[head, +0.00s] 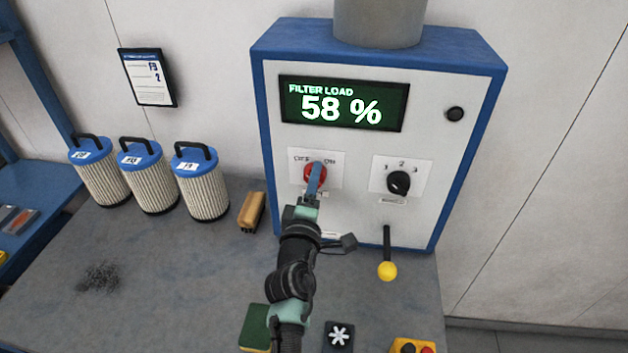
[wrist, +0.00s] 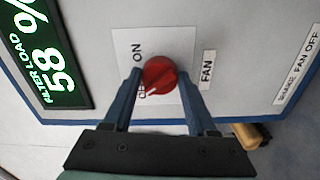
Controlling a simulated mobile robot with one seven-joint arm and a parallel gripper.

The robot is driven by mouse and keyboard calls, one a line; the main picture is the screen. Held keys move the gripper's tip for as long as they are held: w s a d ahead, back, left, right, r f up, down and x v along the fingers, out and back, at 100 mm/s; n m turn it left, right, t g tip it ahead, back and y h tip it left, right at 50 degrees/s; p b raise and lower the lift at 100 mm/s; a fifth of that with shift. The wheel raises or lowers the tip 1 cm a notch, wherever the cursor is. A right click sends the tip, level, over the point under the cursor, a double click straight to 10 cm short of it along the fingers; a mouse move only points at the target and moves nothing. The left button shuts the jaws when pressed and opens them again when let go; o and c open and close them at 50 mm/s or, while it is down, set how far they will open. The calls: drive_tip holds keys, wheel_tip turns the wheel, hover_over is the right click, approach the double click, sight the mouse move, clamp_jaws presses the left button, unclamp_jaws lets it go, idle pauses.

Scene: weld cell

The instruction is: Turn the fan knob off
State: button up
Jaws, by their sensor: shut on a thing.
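The red fan knob (wrist: 160,74) sits on a white plate marked ON and OFF, beside a FAN label (wrist: 208,69). In the wrist view a pale mark on the knob appears to lie toward the OFF side, but its exact setting is hard to read. My gripper (wrist: 161,80) is shut on the knob, one blue finger on each side. In the head view the knob (head: 314,174) is partly covered by my gripper (head: 316,180), which reaches it from below. The panel (head: 350,141) is a white face in a blue cabinet.
The display (head: 343,104) reads FILTER LOAD 58 %. A black selector knob (head: 398,183) and yellow-tipped lever (head: 387,270) are to the right. Several filters, including one cartridge (head: 201,182), and a wooden brush (head: 252,211) stand left on the grey bench (head: 180,290).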

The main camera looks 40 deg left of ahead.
drive_tip(key=shift+n, duration=0.6)
drive_tip(key=o, duration=1.4)
drive_tip(key=shift+c, duration=0.2)
drive_tip(key=shift+s, duration=0.1)
drive_tip(key=p+v, duration=0.5)
drive_tip(key=v, duration=0.7)
drive_tip(key=shift+s+d, duration=0.3)
